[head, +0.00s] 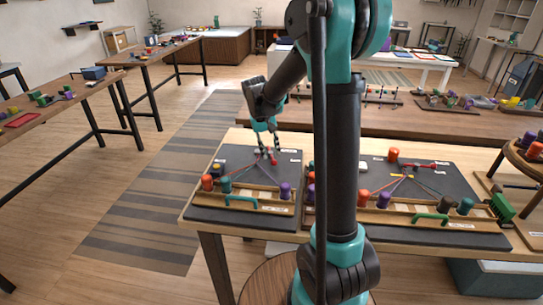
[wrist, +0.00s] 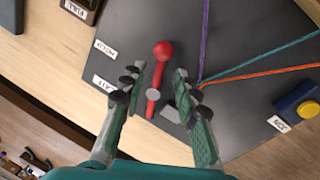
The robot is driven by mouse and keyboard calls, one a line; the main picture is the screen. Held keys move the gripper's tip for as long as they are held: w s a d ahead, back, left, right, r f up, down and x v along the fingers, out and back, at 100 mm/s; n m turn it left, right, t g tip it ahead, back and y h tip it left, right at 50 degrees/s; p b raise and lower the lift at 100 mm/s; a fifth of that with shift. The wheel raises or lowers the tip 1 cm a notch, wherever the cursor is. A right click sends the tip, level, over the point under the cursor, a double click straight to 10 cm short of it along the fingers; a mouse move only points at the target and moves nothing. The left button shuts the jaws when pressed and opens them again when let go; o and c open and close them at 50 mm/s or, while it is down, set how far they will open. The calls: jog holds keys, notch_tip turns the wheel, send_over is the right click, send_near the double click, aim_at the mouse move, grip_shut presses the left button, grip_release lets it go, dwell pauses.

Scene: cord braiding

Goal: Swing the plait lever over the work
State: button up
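The plait lever (wrist: 151,107) is a red bar with a round red knob on a grey pivot, on the dark board (wrist: 245,25). In the wrist view its knob points toward the top of the picture, beside two white labels at its left. My gripper (wrist: 156,82) is open, with one finger on each side of the bar; I see gaps and cannot tell any contact. In the head view my gripper (head: 267,149) is over the back of the left board. Purple, teal and orange cords (wrist: 245,68) meet just right of the right finger.
A yellow-and-blue button (wrist: 307,108) is at the wrist view's right edge. Colored bobbins (head: 226,184) stand in a wooden rack at the left board's front. A second board (head: 455,180) with bobbins and cords lies to the right. The table's left edge is near.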

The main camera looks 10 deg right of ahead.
jog(key=shift+d+f, duration=0.2)
jog(key=shift+f, duration=1)
jog(key=shift+c, duration=0.5)
grip_shut()
